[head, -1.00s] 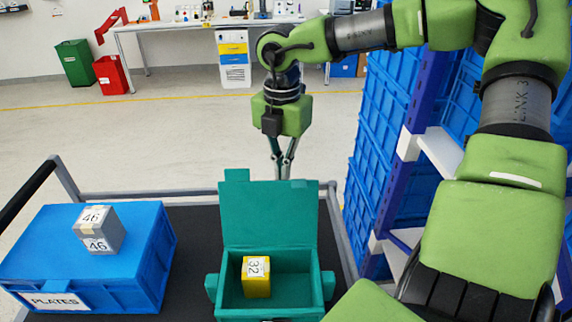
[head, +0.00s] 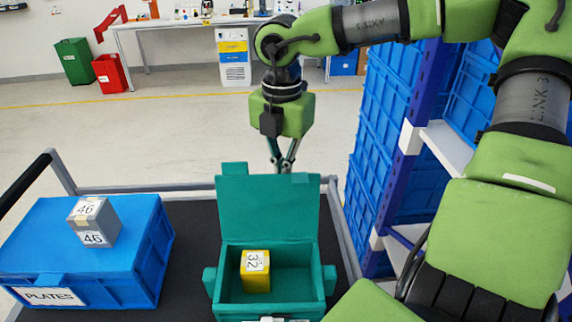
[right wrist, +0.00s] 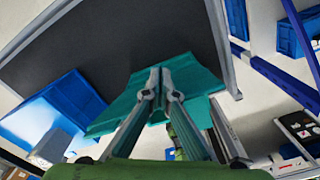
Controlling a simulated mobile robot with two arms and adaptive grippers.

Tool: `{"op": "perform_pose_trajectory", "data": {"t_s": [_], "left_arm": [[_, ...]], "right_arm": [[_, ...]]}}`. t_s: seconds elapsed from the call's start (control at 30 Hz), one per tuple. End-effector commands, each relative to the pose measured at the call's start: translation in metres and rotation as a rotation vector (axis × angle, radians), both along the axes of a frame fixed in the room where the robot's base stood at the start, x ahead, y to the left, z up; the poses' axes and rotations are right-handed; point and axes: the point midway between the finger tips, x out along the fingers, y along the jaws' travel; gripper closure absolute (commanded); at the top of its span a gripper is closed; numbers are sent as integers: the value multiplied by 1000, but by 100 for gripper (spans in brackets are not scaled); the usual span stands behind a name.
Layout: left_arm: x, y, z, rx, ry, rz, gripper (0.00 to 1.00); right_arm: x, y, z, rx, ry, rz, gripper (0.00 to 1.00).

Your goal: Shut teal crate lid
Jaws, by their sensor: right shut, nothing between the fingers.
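The teal crate (head: 321,283) stands on the dark cart top with its lid (head: 268,210) standing up, open, along the back edge. A yellow block labelled 32 (head: 255,271) sits inside the crate toward the left. My right gripper (head: 283,168) points down just behind the lid's top edge; the lid hides its fingertips in the head view. In the right wrist view its closed fingers (right wrist: 161,75) lie in front of the teal lid (right wrist: 115,112), and nothing is between them. I cannot tell whether they touch the lid. My left gripper is not in view.
A blue crate (head: 60,250) labelled PLATES stands left on the cart, with a grey block labelled 46 (head: 93,222) on top. A shelf with blue crates (head: 385,150) rises at the right. Bare cart top (head: 190,240) separates the two crates.

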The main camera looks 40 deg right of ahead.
Motion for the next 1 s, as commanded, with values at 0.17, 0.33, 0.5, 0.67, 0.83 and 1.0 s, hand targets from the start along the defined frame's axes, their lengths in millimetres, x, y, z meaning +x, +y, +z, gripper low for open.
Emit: {"op": "perform_pose_trajectory", "data": {"t_s": [0.17, 0.33, 0.5, 0.67, 0.83, 1.0], "left_arm": [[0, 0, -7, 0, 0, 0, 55], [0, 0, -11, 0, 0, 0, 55], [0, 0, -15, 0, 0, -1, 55], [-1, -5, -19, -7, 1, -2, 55], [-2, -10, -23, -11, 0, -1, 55], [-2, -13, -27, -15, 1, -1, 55]], "right_arm": [[-9, 8, 1, -2, -1, 2, 100], [-18, 17, 3, -1, 0, 0, 100], [-27, 25, 4, -2, -1, 1, 100], [-35, 32, 6, -2, -1, 1, 100], [-44, 40, 8, -2, -1, 1, 100], [-53, 48, 9, -2, 0, 1, 100]]}}
